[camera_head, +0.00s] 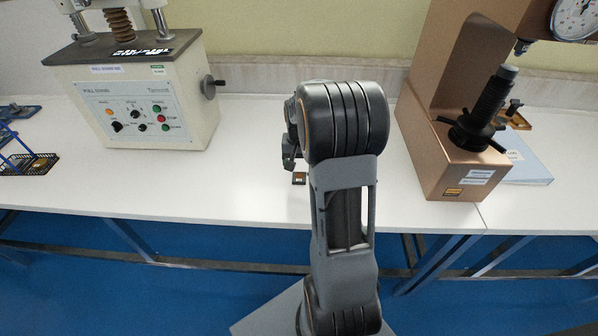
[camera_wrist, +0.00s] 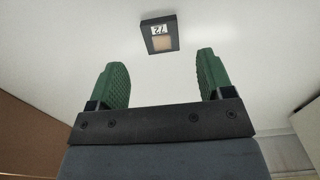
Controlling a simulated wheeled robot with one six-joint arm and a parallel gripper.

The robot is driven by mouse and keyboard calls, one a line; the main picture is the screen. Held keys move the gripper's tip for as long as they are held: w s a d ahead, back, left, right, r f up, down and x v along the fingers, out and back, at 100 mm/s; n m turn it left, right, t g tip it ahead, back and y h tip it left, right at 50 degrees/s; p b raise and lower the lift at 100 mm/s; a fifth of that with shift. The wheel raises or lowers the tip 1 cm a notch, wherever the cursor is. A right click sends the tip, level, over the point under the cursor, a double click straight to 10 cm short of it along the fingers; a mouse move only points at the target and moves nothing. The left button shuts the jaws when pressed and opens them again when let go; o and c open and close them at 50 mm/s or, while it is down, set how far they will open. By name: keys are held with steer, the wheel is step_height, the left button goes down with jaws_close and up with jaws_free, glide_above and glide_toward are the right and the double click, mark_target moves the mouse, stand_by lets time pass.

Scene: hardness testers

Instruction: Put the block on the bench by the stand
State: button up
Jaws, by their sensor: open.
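The block (camera_head: 299,178) is a small dark piece lying on the white bench (camera_head: 250,195), just left of my arm. In the wrist view the block (camera_wrist: 160,33) shows a pale label reading 72 and a tan square on top. My gripper (camera_wrist: 161,62) is open and empty, with green ridged fingers set wide apart. The block lies beyond the fingertips, roughly centred between them and apart from both. In the head view my arm mostly hides the gripper.
A cream testing machine (camera_head: 140,100) stands on the bench at the left, with a blue wire rack (camera_head: 25,162) beside it. A copper-coloured hardness tester (camera_head: 450,165) stands at the right, beside a pale blue book (camera_head: 530,168). The bench between the machines is mostly clear.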

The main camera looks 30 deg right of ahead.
mark_target(299, 179)
steer(key=s+a+r+n+t, duration=0.1)
steer(key=s+a+r+n, duration=0.3)
steer(key=a+r, duration=0.55)
steer(key=s+a+n+t, duration=0.2)
steer(key=s+a+n, duration=0.1)
steer(key=s+a, duration=0.5)
steer(key=shift+s+a, duration=0.2)
steer(key=shift+s, duration=0.85)
